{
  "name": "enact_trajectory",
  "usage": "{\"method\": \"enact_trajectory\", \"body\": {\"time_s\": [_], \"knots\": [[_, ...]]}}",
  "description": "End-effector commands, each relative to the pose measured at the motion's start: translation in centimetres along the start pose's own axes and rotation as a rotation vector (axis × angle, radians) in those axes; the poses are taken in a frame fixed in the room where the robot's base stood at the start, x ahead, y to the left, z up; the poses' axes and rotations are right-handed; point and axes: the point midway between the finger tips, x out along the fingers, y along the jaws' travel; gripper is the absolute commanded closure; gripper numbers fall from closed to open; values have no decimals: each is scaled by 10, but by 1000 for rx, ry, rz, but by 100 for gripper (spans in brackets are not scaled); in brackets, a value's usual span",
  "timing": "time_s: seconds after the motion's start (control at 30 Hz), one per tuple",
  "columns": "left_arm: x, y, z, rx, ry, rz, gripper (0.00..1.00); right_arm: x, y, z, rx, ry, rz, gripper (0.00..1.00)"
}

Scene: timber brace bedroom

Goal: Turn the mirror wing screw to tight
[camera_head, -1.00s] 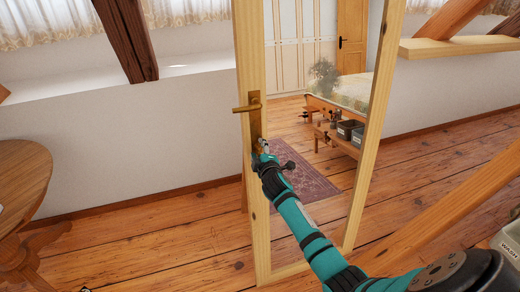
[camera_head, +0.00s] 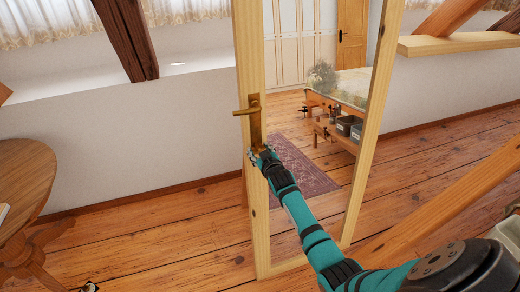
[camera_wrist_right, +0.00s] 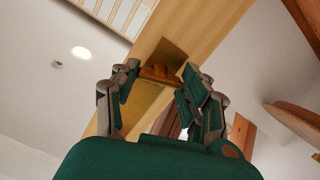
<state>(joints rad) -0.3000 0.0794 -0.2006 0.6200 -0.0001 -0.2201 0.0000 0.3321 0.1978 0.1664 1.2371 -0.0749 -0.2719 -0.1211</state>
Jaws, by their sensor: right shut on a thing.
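The mirror (camera_head: 248,190) is a tall glass in a pale wooden frame, standing upright. Its left post carries a brass plate with a lever-like handle (camera_head: 250,109). My right gripper (camera_head: 260,153) is at that post, just below the handle. In the right wrist view, its fingers (camera_wrist_right: 159,82) are closed around the brass-brown wing screw (camera_wrist_right: 158,73) in front of the brass plate (camera_wrist_right: 169,52).
A round wooden table (camera_head: 25,180) stands at the left. A white wall (camera_head: 130,150) is behind the mirror. A sloping timber brace (camera_head: 440,210) crosses at the right. The plank floor (camera_head: 170,235) between table and mirror is clear.

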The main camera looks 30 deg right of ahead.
Motion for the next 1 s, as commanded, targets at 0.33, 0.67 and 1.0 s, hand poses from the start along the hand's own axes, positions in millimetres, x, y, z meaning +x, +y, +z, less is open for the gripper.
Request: {"method": "enact_trajectory", "body": {"time_s": [0.33,0.67,1.0], "knots": [[-6,0,-1,0,0,0,60,0,-1,3,163,-6,-22,87],[-7,0,-1,-1,0,-1,60,0,-1,3,202,-6,-26,87],[-7,-1,-1,-1,0,-1,60,0,-1,4,200,-7,-26,47]]}}
